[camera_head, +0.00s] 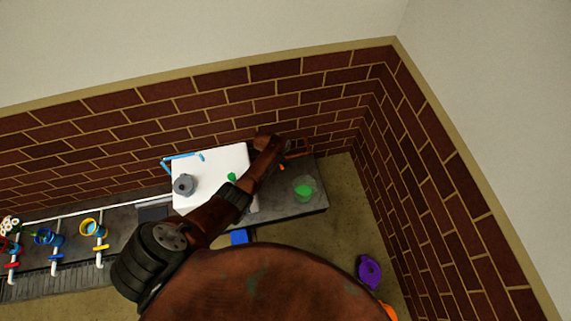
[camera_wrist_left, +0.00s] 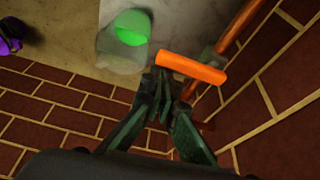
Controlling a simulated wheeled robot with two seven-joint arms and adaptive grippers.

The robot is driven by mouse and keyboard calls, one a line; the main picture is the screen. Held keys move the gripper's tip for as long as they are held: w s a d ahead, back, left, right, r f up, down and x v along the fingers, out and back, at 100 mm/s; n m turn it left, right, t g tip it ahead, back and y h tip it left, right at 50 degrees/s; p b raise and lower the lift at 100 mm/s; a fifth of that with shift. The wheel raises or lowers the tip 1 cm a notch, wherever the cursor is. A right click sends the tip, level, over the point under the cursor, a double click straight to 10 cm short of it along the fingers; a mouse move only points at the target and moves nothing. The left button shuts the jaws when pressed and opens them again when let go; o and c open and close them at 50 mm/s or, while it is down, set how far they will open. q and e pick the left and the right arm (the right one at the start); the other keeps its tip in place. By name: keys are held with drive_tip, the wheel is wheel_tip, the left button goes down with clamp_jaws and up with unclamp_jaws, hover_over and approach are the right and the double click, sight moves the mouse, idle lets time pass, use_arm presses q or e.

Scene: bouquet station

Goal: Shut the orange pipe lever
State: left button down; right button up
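The orange lever (camera_wrist_left: 190,68) is a thick bar near the wall end of the counter in the left wrist view, joined to an orange pipe (camera_wrist_left: 243,22) running along the brick wall. In the head view only a small orange bit (camera_head: 282,168) of it shows beside my left arm. My left gripper (camera_wrist_left: 163,78) has its dark green fingers drawn together, with nothing seen between them. Its tips are right by the lever's left end; I cannot tell whether they touch. My left wrist hides most of the pipe in the head view. My right gripper is not in view.
A translucent container with green inside (camera_head: 304,188) stands on the counter close to the lever. A white board (camera_head: 212,160) with a grey pot (camera_head: 184,185) lies to the left. Yellow, blue and red levers on pipes line the far left. A purple object (camera_head: 369,272) is on the floor.

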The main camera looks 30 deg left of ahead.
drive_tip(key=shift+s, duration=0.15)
use_arm(q)
drive_tip(key=w+d, duration=0.3)
drive_tip(key=p+v, duration=0.5)
drive_tip(key=v, duration=0.5)
drive_tip(key=shift+a, duration=0.2)
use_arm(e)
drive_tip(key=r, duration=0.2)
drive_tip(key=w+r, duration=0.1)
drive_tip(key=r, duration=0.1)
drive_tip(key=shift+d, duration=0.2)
use_arm(q)
drive_tip(key=shift+s+f, duration=0.1)
